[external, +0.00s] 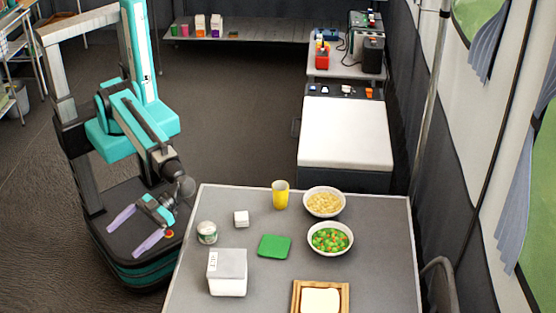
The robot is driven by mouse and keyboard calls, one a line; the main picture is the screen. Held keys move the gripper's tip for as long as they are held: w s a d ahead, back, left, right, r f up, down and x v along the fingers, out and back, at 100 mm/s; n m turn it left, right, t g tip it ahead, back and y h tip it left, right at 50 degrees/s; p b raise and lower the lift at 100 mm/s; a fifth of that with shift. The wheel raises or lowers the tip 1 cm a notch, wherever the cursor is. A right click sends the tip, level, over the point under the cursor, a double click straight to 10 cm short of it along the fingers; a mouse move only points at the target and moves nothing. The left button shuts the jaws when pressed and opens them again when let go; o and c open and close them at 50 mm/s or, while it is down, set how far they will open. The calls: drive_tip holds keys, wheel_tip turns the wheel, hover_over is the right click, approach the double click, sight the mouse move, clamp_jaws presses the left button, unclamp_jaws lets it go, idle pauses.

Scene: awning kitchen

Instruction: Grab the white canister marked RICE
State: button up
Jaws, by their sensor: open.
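A white square canister (228,285) with a greyish top stands upright near the front left of the grey table (380,265). A small label with dark lettering sits at its upper left; the letters are too small to read surely. My gripper (124,241) is open and empty, its two lavender fingers spread wide. It hangs left of the table, above my own base, and is clearly apart from the canister.
A tin can (207,233), a small white block (241,218) and a green square (274,247) lie near the canister. A yellow cup (280,195), a pasta bowl (324,202), a vegetable bowl (330,239) and a wood-framed board (320,284) stand farther right.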

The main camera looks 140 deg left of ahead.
drive_tip(key=w+a+r+t+p, duration=0.1)
drive_tip(key=a+r, duration=0.3)
drive_tip(key=n+t+y, duration=0.7)
drive_tip(key=n, duration=0.1)
approach(228, 259)
drive_tip(key=shift+w+d+f+p, duration=0.25)
drive_tip(key=shift+w+f+p, duration=0.15)
drive_tip(key=shift+w, duration=0.1)
drive_tip(key=shift+d, duration=0.1)
drive_tip(key=p+x, duration=0.1)
drive_tip(key=x, duration=0.6)
drive_tip(key=shift+w+d, duration=0.15)
drive_tip(key=shift+w, duration=0.1)
drive_tip(key=shift+w+d+f, duration=0.2)
drive_tip(key=shift+w+d, duration=0.1)
drive_tip(key=shift+p+x, duration=1.05)
drive_tip(key=shift+x, duration=1.55)
drive_tip(key=shift+s+d, duration=0.15)
